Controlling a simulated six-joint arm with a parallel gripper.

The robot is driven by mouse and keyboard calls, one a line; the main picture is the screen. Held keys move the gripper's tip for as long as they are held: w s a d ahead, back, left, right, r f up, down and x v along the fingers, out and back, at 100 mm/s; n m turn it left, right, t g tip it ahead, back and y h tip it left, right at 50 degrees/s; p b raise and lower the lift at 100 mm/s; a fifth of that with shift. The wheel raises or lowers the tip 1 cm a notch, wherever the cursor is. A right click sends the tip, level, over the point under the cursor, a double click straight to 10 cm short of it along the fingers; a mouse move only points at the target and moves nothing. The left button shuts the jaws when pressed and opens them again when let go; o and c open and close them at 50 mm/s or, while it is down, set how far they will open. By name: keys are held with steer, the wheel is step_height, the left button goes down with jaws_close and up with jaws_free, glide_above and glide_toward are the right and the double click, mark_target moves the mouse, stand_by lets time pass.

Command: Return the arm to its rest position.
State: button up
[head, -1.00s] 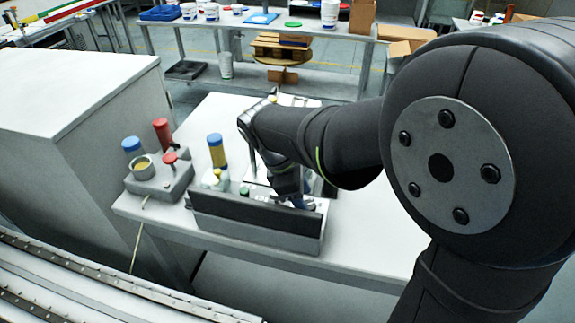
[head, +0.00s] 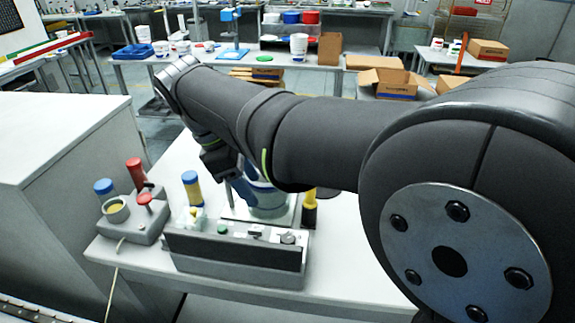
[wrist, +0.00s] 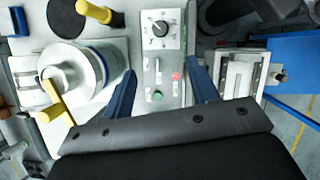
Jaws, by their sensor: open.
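My gripper (head: 240,186) hangs over the white bench (head: 345,250), above a grey control box (head: 235,262) and partly hidden behind my own arm. In the wrist view its two blue fingers (wrist: 163,90) are spread apart with nothing between them. Below the gap lies the box's panel (wrist: 163,62) with a black knob (wrist: 158,29) and a green button (wrist: 156,96). A white round part with a blue band (wrist: 75,78) sits left of the fingers. The same round part shows in the head view (head: 268,200), partly covered by my arm.
A grey holder (head: 140,228) with red-handled and blue-capped items stands left of the box. A yellow-and-blue cylinder (head: 192,190) stands beside it. A grey cabinet (head: 60,150) borders the bench at left. Tables with boxes and tubs stand behind.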

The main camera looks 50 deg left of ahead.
mark_target(288, 238)
steer(key=shift+f, duration=0.1)
stand_by(0.4)
steer(key=x, duration=1.7)
steer(key=shift+w+d+f, duration=0.1)
steer(key=shift+w, duration=0.1)
steer(key=shift+f, duration=0.1)
steer(key=m+g+h, duration=0.1)
steer(key=m, duration=0.3)
steer(key=shift+w, duration=0.1)
steer(key=m+g, duration=0.1)
steer(key=m, duration=0.1)
steer(key=m+h, duration=0.1)
steer(key=m, duration=0.2)
steer(key=shift+w+m+g, duration=0.15)
steer(key=shift+m+g, duration=0.15)
steer(key=shift+g, duration=0.1)
steer(key=m+g, duration=0.1)
steer(key=m, duration=0.3)
steer(key=shift+w+g, duration=0.1)
steer(key=shift+g, duration=0.3)
steer(key=m+g, duration=0.1)
steer(key=m, duration=0.4)
steer(key=shift+w+g+y, duration=0.1)
steer(key=shift+g+y, duration=0.2)
steer(key=shift+g, duration=0.1)
